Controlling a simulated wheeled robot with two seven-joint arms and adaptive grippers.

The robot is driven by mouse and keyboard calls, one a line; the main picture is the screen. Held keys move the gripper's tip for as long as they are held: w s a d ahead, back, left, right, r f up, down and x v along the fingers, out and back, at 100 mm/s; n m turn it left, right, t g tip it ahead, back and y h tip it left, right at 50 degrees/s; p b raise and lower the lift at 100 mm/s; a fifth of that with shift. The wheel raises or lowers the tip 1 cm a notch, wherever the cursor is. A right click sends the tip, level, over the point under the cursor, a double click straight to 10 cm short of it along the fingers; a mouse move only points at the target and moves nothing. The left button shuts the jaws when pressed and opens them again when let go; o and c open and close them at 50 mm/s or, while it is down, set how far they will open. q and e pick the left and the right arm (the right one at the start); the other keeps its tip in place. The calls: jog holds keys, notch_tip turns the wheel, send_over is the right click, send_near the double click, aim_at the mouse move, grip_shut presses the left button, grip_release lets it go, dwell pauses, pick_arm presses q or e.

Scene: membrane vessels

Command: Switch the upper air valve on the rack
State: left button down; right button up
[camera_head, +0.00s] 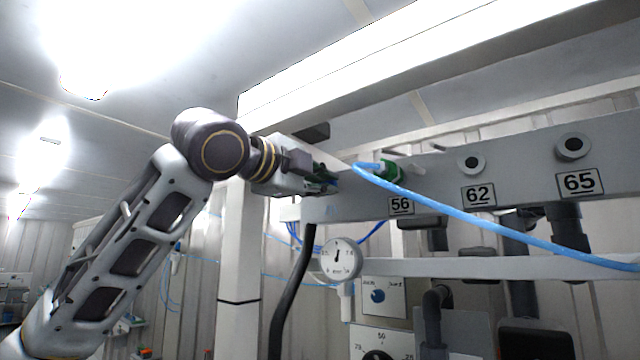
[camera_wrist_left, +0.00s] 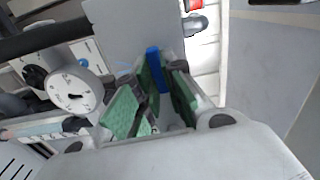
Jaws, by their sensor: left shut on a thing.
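My left arm reaches in from the left in the head view, and its gripper (camera_head: 325,180) is at the left end of the grey rack beam. In the left wrist view the green-padded fingers (camera_wrist_left: 153,98) are shut on a narrow blue handle (camera_wrist_left: 154,66), which appears to be the upper air valve's lever. The valve's body is mostly hidden behind the fingers in the head view. A green fitting (camera_head: 390,171) with a light blue hose (camera_head: 450,213) sits just right of the gripper. My right gripper is not in view.
The grey beam (camera_head: 530,165) carries labels 56, 62 and 65. A round white gauge (camera_head: 338,258) hangs below the gripper and also shows in the left wrist view (camera_wrist_left: 74,92). A black hose (camera_head: 291,290) and a white post (camera_head: 240,250) stand close by.

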pick_arm(q)
jog(key=shift+m, duration=0.4)
jog(key=c, duration=1.5)
grip_release()
jog(key=shift+s, duration=0.1)
jog(key=v, duration=1.2)
jog(key=shift+f, duration=0.1)
